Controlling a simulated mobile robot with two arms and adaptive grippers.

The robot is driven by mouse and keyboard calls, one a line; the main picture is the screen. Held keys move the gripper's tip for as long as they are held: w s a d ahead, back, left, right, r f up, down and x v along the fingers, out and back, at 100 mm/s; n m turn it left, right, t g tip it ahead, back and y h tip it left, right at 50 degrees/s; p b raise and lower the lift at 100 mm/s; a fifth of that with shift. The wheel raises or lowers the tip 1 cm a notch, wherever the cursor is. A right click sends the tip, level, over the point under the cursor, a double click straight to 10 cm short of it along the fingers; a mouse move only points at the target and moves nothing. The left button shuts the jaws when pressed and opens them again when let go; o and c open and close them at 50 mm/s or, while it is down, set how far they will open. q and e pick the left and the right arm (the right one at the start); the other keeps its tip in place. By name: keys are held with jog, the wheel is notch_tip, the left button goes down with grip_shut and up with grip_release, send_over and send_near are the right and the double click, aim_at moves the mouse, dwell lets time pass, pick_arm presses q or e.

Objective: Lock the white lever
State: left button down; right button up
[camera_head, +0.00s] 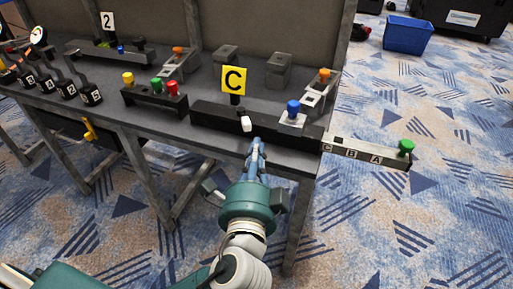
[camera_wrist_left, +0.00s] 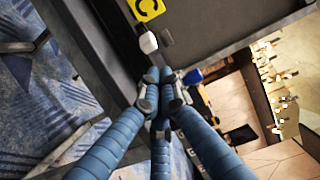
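The white lever (camera_head: 246,124) is a small white-tipped handle on the front of a black box (camera_head: 211,112), below a yellow sign with a C (camera_head: 234,79). My left gripper (camera_head: 256,146) is just in front of the lever and slightly right of it. In the left wrist view the white tip (camera_wrist_left: 148,42) is beyond the fingertips (camera_wrist_left: 162,75), with a small visible gap. The blue fingers are drawn together, with nothing visible between them. My right gripper is not in view.
Red, green and yellow knobs (camera_head: 157,86) are to the left. A bar with a green knob (camera_head: 406,147) sticks out past the table's right edge. Patterned floor is open on the right.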

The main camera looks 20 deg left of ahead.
aim_at(244, 117)
pick_arm(q)
jog(key=x, duration=0.6)
jog(key=shift+w+a, duration=0.1)
jog(key=shift+w, duration=0.6)
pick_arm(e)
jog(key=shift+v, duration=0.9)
pick_arm(q)
jog(key=shift+a, duration=0.1)
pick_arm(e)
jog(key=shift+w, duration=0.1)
